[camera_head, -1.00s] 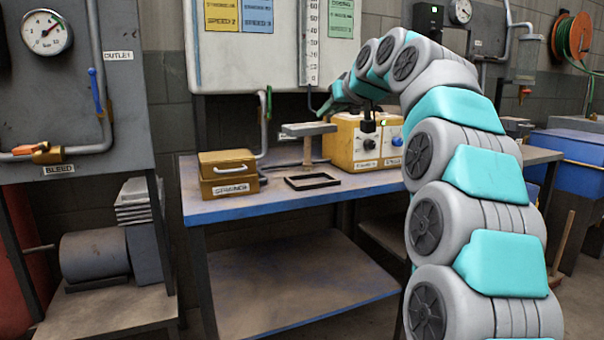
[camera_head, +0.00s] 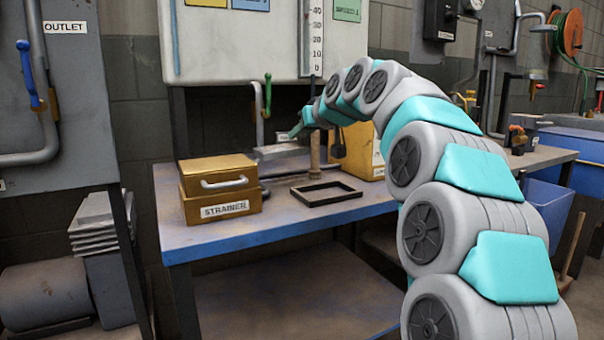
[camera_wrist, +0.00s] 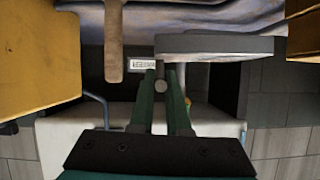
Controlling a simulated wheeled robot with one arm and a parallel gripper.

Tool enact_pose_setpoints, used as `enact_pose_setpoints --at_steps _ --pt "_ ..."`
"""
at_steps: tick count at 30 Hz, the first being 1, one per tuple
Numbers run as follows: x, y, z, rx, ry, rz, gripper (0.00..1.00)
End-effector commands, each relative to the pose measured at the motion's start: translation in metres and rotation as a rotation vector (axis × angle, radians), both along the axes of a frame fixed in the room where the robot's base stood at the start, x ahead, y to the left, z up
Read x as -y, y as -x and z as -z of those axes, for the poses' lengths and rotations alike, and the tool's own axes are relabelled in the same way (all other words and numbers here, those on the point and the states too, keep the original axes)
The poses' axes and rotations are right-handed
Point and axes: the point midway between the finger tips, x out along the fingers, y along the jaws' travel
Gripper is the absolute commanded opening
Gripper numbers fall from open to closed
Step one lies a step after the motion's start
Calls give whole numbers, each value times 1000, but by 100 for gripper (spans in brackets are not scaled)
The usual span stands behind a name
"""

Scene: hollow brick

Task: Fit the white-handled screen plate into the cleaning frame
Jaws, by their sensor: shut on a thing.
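The screen plate (camera_wrist: 214,46) is a flat grey slab in the wrist view, beside my fingertips. The cleaning frame seems to be the black open rectangle (camera_head: 304,202) lying empty on the bench, in front of the post.
A brass-coloured box labelled STRAINER (camera_head: 222,190) stands left of the frame on the blue-edged bench (camera_head: 235,235). A yellow box (camera_head: 364,150) stands behind it on the right. The post also shows close to my fingers in the wrist view (camera_wrist: 113,45). A green-handled valve (camera_head: 267,95) stands behind.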

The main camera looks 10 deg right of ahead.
Motion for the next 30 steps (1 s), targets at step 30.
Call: enact_pose_setpoints --at_steps 30 --pt "0 0 82 -1 0 0 25"
